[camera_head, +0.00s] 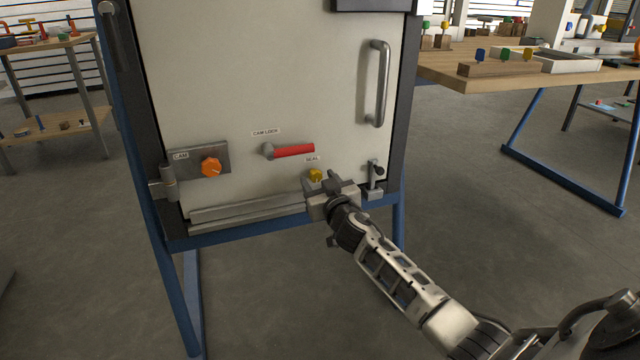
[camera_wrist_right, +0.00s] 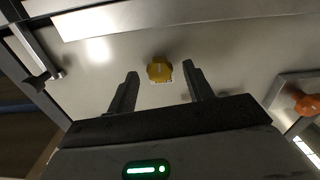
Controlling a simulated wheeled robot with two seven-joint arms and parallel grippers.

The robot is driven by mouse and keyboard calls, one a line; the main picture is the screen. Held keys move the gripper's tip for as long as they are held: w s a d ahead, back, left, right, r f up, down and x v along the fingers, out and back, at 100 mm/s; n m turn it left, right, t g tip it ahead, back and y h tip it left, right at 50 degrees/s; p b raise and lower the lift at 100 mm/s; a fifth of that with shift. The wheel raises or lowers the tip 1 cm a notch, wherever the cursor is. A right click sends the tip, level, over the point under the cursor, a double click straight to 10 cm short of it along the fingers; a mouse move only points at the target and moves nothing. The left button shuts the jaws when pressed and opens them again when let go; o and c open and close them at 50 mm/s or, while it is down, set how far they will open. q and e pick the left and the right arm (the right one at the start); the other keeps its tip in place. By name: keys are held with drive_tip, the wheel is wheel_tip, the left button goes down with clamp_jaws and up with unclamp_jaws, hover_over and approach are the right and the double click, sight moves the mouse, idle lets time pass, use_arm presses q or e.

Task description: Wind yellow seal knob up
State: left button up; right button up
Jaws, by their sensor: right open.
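The yellow seal knob (camera_head: 315,175) sits on the lower part of the pale door panel, under the SEAL label (camera_head: 312,158). My right gripper (camera_head: 322,186) is at the panel just below and right of the knob. In the right wrist view, the knob (camera_wrist_right: 159,70) lies ahead of and between the two open fingers (camera_wrist_right: 160,84), a little beyond their tips. Nothing is between the fingers, and they appear apart from the knob. My left gripper is not in view.
On the panel are a red cam lock lever (camera_head: 293,151), an orange CAM knob (camera_head: 210,167), a vertical handle (camera_head: 378,84) and a small latch (camera_head: 375,180) right of my gripper. A ledge (camera_head: 247,205) runs along the bottom. A wooden workbench (camera_head: 480,80) stands at right.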

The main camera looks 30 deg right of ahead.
drive_tip(key=c, duration=1)
drive_tip(key=shift+o, duration=0.2)
